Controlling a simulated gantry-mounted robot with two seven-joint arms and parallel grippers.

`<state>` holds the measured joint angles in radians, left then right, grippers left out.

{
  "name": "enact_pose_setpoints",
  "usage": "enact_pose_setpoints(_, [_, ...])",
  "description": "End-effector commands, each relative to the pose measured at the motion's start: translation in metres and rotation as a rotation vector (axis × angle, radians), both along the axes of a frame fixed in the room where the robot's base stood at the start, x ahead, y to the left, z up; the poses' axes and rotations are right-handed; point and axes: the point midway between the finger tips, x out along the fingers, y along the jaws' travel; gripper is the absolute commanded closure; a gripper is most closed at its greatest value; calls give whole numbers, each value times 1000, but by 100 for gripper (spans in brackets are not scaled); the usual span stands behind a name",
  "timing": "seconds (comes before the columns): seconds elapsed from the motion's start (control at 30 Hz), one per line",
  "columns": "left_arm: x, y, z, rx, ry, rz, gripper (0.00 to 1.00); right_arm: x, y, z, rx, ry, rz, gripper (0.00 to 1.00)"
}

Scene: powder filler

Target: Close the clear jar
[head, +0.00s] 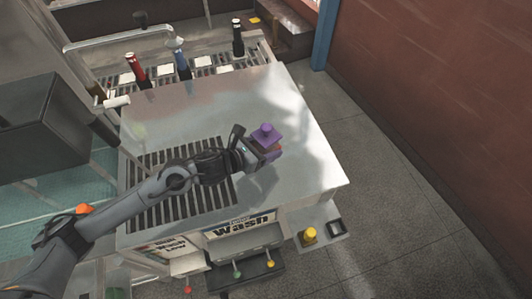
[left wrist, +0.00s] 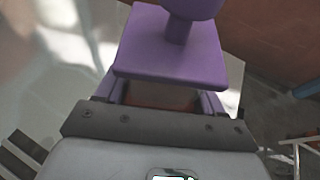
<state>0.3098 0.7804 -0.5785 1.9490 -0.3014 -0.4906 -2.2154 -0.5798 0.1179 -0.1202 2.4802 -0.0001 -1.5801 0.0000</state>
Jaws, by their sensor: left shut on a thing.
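A purple lid (head: 266,135) with a round knob on top shows at the end of my left arm, above the right part of the metal counter. In the left wrist view the lid (left wrist: 172,50) fills the upper middle, its flat square plate just beyond my gripper. My left gripper (head: 258,152) is shut at the lid, with its fingertips mostly hidden. A reddish-brown body shows under the plate; I cannot tell whether it is the clear jar or whether the lid sits fully on it. My right gripper is not in view.
The metal counter (head: 310,150) is bare around the lid, with a slotted grate (head: 190,205) at left. Several bottles, including a red one (head: 135,68), stand along the back. A yellow knob (head: 309,234) and small levers project at the front.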

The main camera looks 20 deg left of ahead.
Motion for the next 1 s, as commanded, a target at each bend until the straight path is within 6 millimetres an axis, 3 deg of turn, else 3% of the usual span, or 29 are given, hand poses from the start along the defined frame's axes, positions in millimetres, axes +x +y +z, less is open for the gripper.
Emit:
enact_pose_setpoints(0.17, [0,-1,-5,-2,1,0,87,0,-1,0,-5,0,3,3])
enact_pose_setpoints(0.43, [0,-1,-36,-2,1,1,87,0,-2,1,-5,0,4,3])
enact_pose_setpoints(0.93, [0,0,-44,-1,-2,0,87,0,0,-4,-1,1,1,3])
enact_pose_setpoints(0.97, [0,0,-44,0,0,0,31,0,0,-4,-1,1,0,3])
enact_pose_setpoints(1.0, [0,0,-43,0,0,0,24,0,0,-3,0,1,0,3])
